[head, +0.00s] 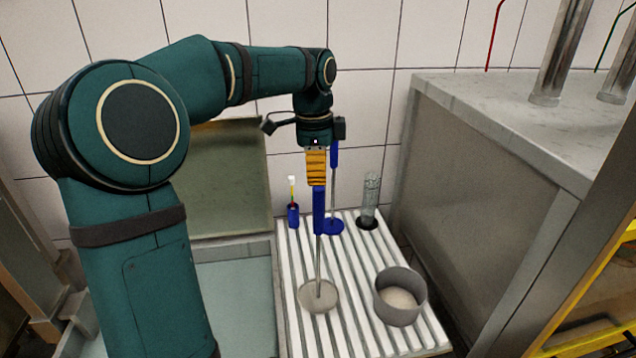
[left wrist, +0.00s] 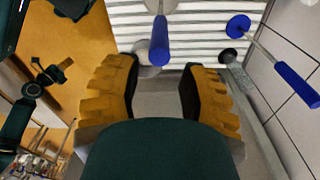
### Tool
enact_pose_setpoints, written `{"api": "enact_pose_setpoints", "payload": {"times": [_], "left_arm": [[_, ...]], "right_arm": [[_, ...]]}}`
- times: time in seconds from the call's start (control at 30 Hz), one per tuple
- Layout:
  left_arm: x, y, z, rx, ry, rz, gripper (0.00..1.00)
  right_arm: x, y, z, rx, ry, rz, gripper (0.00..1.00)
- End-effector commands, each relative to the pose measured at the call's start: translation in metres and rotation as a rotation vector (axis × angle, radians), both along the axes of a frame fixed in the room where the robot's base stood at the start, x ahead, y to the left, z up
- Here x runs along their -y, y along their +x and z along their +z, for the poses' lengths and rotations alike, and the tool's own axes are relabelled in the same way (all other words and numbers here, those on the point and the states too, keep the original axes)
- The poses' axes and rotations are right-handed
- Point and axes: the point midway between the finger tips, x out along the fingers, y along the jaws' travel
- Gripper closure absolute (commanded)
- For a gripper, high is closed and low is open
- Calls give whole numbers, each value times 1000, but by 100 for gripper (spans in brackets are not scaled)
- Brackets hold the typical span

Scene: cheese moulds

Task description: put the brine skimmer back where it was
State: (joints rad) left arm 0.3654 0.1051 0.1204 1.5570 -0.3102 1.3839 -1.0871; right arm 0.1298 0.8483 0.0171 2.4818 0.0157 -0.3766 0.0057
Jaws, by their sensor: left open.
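The brine skimmer, as I take it, has a blue handle (head: 319,203), a thin metal rod and a round grey disc on the slatted white rack (head: 352,262). It stands about upright. In the left wrist view its handle (left wrist: 160,42) lies ahead of the gap between the fingers. My left gripper (head: 316,182) is open, with its orange fingers at the top of this handle in the head view. The left wrist view shows the fingers (left wrist: 160,88) apart with nothing between them. My right gripper is not seen.
A second blue-handled tool with a blue disc (head: 333,227) stands just behind. A blue cup (head: 293,215) with a brush-like thing, a glass tube (head: 371,190) and a grey pot (head: 390,310) are also on the rack. A grey counter (head: 500,180) bounds the right; a basin (head: 238,290) lies left.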

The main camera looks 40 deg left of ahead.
Motion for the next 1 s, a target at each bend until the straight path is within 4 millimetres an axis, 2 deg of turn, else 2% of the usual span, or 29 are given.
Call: {"api": "enact_pose_setpoints", "payload": {"times": [0.03,0.2,0.4,1.0], "left_arm": [[-1,0,14,4,0,0,59],[-2,-1,46,3,0,-1,59],[-3,-2,69,1,-1,0,59],[-3,-2,74,-1,-1,0,59]], "right_arm": [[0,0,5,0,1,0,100],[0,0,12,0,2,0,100],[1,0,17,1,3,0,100],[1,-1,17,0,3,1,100]]}}
